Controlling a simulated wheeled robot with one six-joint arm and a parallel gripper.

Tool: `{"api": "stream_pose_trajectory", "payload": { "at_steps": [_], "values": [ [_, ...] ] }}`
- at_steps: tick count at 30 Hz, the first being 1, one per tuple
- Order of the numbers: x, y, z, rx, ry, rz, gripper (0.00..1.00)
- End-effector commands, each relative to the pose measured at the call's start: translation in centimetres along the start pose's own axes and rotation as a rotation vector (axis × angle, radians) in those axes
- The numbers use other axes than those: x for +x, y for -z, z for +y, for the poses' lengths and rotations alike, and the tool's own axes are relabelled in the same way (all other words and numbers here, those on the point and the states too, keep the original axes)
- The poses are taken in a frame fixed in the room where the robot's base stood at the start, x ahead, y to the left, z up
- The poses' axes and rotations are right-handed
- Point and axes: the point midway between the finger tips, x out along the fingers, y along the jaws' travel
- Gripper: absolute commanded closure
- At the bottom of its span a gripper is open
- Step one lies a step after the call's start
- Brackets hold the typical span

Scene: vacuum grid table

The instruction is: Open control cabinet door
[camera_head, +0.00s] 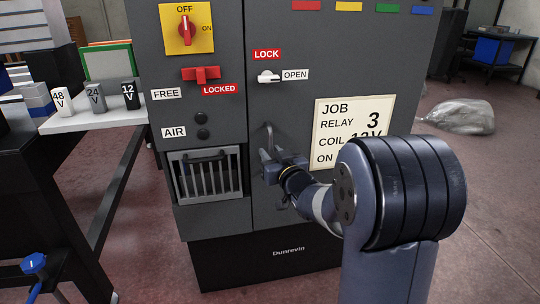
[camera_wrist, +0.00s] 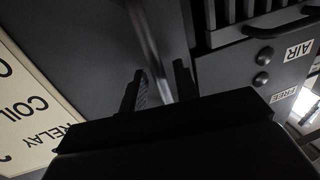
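The dark grey control cabinet door (camera_head: 345,50) is closed flush as far as I can see. Its grey vertical bar handle (camera_head: 267,138) stands out near the door's left edge. My gripper (camera_head: 268,168) is at the lower part of this handle. In the wrist view the handle bar (camera_wrist: 152,50) runs between my two fingers, which stand apart with a gap visible. The white latch lever (camera_head: 268,77) lies horizontal, toward the OPEN label. The red knob (camera_head: 186,29) is vertical, toward OFF. The red T-shaped catch (camera_head: 202,74) sits above the LOCKED label.
A barred drawer or basket (camera_head: 207,176) is left of the door. A white side table (camera_head: 95,119) holds relays marked 48 V, 24 V and 12 V. A job card (camera_head: 345,120) is on the door. A plastic bag (camera_head: 461,116) lies on the floor at right.

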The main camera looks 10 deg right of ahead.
Motion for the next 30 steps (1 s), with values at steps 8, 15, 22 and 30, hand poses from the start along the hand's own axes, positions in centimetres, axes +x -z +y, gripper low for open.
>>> {"api": "stream_pose_trajectory", "payload": {
  "at_steps": [8, 15, 22, 30],
  "values": [
    [1.21, 0.0, 0.0, 0.0, 0.0, 0.0, 0.71],
    [1.19, 0.0, 0.0, 0.0, -0.001, -0.001, 0.75],
    [1.18, 0.0, 0.01, 0.0, -0.001, -0.001, 0.94],
    [1.17, 0.0, 0.01, 0.0, -0.001, -0.001, 1.0]
  ]
}}
